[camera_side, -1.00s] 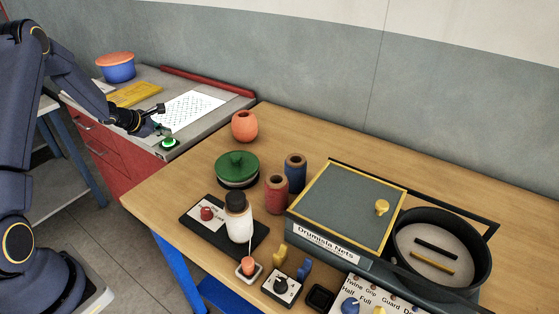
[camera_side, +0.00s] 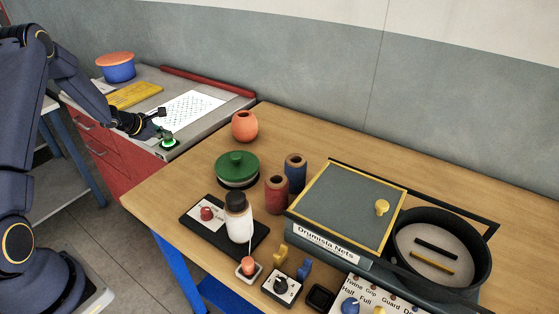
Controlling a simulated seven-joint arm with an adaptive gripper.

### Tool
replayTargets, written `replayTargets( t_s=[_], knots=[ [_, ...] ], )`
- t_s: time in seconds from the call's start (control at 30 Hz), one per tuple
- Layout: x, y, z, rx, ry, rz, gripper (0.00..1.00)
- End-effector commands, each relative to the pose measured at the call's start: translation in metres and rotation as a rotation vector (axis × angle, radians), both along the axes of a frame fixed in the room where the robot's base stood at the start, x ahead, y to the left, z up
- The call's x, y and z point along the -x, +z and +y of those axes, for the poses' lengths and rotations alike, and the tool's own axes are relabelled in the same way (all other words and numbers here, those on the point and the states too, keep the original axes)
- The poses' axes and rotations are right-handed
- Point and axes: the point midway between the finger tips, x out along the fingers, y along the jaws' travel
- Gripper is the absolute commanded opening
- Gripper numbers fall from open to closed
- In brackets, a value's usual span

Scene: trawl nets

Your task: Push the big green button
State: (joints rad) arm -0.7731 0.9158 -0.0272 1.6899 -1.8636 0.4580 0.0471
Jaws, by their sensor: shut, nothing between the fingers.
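The green button (camera_side: 169,143) glows bright green on a dark base near the front corner of the grey-topped red cabinet. My gripper (camera_side: 163,132) is shut and empty. It reaches in from the left, with its fingertips right at the button's upper left side. At this size I cannot tell whether the fingertips touch the button or hover just above it.
A white patterned sheet (camera_side: 190,108), a yellow tray (camera_side: 136,95) and a blue pot (camera_side: 117,68) lie behind on the cabinet top (camera_side: 220,120). The wooden table (camera_side: 160,192) to the right holds an orange vase (camera_side: 244,126), a green-lidded dish (camera_side: 237,166), spools and a box.

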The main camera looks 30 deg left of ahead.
Motion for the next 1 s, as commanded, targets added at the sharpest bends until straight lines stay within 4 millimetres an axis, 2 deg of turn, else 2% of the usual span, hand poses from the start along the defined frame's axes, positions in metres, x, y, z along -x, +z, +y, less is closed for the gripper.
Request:
replayTargets(
  t_s=[0.37,0.7,1.0],
  knots=[
    [0.000,-0.003,0.000,0.000,0.001,0.001,0.00],
    [0.000,0.011,0.000,-0.001,0.000,-0.001,0.00],
    [0.000,0.012,0.000,0.000,0.000,0.000,0.00]
  ],
)
